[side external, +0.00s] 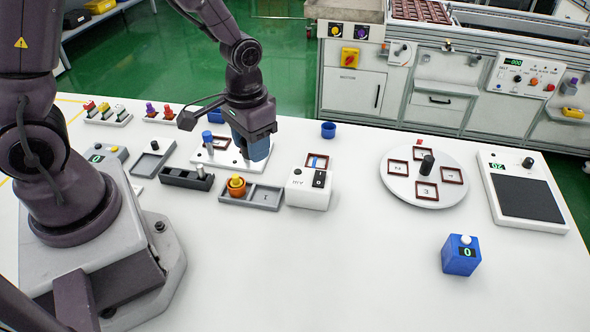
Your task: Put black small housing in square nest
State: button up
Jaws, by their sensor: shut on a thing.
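My gripper (255,152) points down over the right end of a white plate (228,161) behind the middle of the bench. Its blue-grey lower end is closed, and what it grips cannot be made out. I cannot pick out the black small housing for sure; the gripper may hide it. I cannot tell for sure which recess is the square nest. A grey two-part tray (264,197) in front of the gripper has a squarish marked recess at right and an orange-yellow round part (236,187) at left.
A white box with a black switch (309,190) stands close at the gripper's right. A black block with a metal pin (187,179) is at its left, and a blue cup (328,130) behind right. A round turntable (393,187) carries several square frames. The front bench is mostly clear.

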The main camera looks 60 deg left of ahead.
jog(key=w+d+r+m, duration=0.1)
jog(key=w+r, duration=0.4)
jog(key=w, duration=0.1)
jog(key=n, duration=0.4)
send_over(257, 222)
notch_tip(257, 222, down, 14)
jog(key=shift+f, duration=2.5)
jog(key=shift+f, duration=0.1)
jog(key=o, duration=1)
jog(key=shift+c, duration=0.2)
